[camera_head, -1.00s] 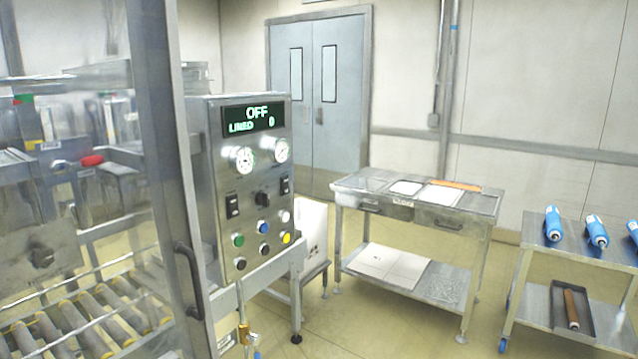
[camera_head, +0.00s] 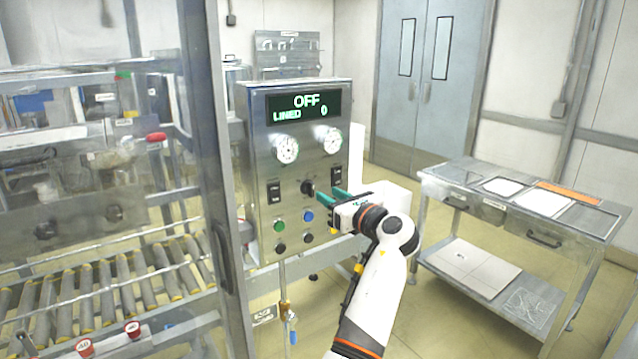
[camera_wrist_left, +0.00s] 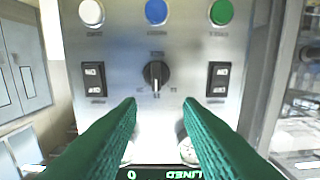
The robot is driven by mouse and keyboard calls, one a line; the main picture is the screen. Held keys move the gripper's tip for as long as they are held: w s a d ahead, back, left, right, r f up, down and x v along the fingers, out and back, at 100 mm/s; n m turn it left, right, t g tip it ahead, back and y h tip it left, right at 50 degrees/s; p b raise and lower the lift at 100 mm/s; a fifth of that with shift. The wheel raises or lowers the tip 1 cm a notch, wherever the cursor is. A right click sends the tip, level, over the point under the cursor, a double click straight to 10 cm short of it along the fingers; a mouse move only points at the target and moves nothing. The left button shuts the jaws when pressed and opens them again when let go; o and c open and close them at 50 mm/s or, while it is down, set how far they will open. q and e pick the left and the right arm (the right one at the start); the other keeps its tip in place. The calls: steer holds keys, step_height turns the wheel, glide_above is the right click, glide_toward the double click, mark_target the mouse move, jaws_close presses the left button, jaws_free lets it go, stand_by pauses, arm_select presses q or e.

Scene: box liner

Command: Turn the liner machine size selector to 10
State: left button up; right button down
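The size selector is a black rotary knob (camera_head: 308,187) in the middle of the steel control panel (camera_head: 262,160). The left wrist view shows the panel upside down, with the knob (camera_wrist_left: 156,74) beyond the fingertips and its white mark pointing toward the picture's bottom. Small labels surround it, too blurred to read surely. My left gripper (camera_head: 328,197) has green fingers, spread apart and empty, close in front of the panel at the knob's right. In the wrist view the gripper (camera_wrist_left: 158,104) is centred on the knob, its fingertips short of it. My right gripper is not in view.
The display (camera_head: 307,103) reads OFF, LINED 0. Black rocker switches (camera_head: 274,192) flank the knob; coloured buttons, including green (camera_head: 279,226) and blue (camera_head: 308,216), sit below. Two gauges (camera_head: 287,149) are above. A glass door frame (camera_head: 210,150) stands left; a steel table (camera_head: 450,178) stands right.

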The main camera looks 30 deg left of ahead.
mark_target(313, 185)
arm_select(q)
steer(key=x, duration=0.3)
steer(key=p+x, duration=0.1)
steer(key=x, duration=0.1)
steer(key=shift+w+a, duration=0.25)
steer(key=shift+w, duration=0.15)
steer(key=shift+w+a, duration=0.15)
steer(key=shift+a, duration=0.45)
steer(key=shift+f, duration=0.1)
jaws_close()
